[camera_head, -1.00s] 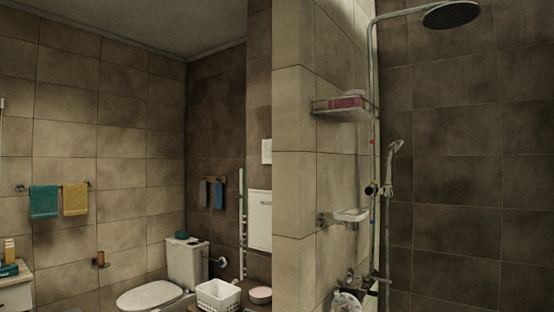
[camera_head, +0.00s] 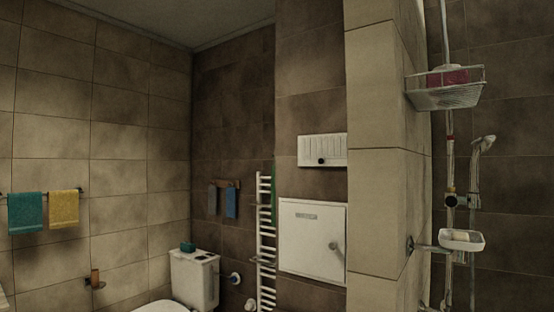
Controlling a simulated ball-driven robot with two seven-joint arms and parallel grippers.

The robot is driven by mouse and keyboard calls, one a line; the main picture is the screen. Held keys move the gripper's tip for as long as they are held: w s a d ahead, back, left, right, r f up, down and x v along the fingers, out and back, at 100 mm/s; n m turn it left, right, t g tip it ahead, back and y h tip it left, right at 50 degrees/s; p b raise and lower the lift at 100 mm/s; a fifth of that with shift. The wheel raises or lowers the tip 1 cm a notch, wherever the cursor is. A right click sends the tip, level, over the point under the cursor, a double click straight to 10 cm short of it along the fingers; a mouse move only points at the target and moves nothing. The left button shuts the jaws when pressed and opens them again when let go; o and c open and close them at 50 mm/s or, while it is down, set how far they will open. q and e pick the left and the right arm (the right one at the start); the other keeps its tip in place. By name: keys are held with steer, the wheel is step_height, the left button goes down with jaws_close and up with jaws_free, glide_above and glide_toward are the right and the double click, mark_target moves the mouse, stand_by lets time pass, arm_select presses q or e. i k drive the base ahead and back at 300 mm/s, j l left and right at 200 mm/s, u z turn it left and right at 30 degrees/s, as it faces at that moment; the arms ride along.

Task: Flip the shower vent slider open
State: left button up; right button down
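The shower vent (camera_head: 322,150) is a white slotted panel on the dark tiled wall, above a white square access door. Its slider has a small dark knob (camera_head: 321,161) at the lower middle of the panel. Whether the slots are open or shut is too small to tell. Neither of my grippers is in view.
The white access door (camera_head: 313,238) is below the vent, with a white towel radiator (camera_head: 266,240) to its left. A toilet (camera_head: 194,280) stands at lower left.

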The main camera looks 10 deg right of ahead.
mark_target(321, 160)
steer(key=i+j+u, duration=0.1)
steer(key=i, duration=0.25)
steer(key=i+j, duration=0.3)
steer(key=i+j+u, duration=0.15)
steer(key=i, duration=0.25)
